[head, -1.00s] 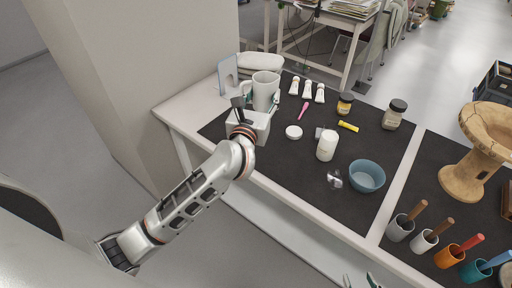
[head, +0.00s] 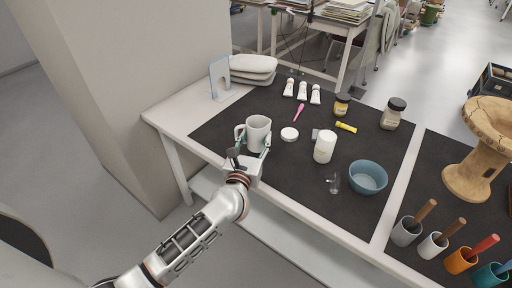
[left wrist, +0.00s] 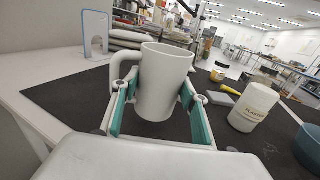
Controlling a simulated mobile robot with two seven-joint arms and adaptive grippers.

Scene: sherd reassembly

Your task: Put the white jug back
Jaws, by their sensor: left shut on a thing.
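The white jug (head: 258,131) is upright at the left part of the dark mat (head: 215,133), its handle to the left. It also shows large in the left wrist view (left wrist: 165,82), between the green fingers. My left gripper (head: 250,157) is shut on the jug's body from the near side. Whether the jug's base touches the mat is hard to tell. My right gripper cannot be made out in the head view.
A white plaster tub (head: 325,147), a round white lid (head: 289,134) and a blue bowl (head: 368,177) stand right of the jug. A pale bookend (head: 220,79) and stacked white slabs (head: 253,68) are behind. Mat around the jug's left is clear.

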